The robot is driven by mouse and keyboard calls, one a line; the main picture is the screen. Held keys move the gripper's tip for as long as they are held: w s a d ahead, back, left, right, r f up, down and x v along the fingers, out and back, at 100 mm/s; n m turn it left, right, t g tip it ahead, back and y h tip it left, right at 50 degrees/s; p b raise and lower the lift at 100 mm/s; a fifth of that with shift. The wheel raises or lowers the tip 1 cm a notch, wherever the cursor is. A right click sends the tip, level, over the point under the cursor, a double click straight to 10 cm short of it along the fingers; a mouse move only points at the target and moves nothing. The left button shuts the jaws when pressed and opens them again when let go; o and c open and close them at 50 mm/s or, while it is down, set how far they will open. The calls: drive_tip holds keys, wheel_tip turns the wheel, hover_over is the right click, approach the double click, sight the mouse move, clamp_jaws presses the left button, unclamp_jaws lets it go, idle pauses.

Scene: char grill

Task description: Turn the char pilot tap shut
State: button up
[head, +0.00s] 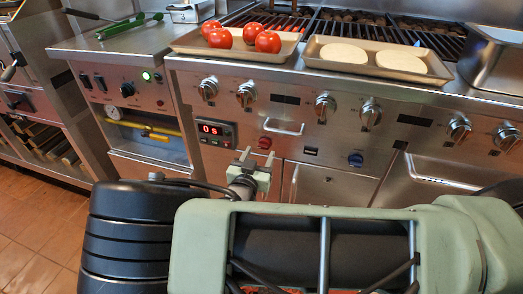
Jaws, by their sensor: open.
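The steel char grill front carries a small red knob (265,142) and a small blue knob (355,159) below its row of large knobs. No readable label shows which is the char pilot tap. My gripper (254,156) is open and empty, with its two fingers apart, low in front of the panel. In the picture its tips lie just below and left of the red knob; I cannot tell the depth gap. The blue knob is well to the right of it.
Large metal knobs (325,107) line the panel. A bar handle (283,127) is right of the red knob, and a display (216,132) left of it. Trays with tomatoes (267,42) and pale rounds (344,54) sit above. A yellow pipe (145,128) runs in the left unit.

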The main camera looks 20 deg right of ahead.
sight(263, 148)
drive_tip(key=shift+x, duration=1.6)
drive_tip(key=c, duration=1)
drive_tip(key=shift+o, duration=0.2)
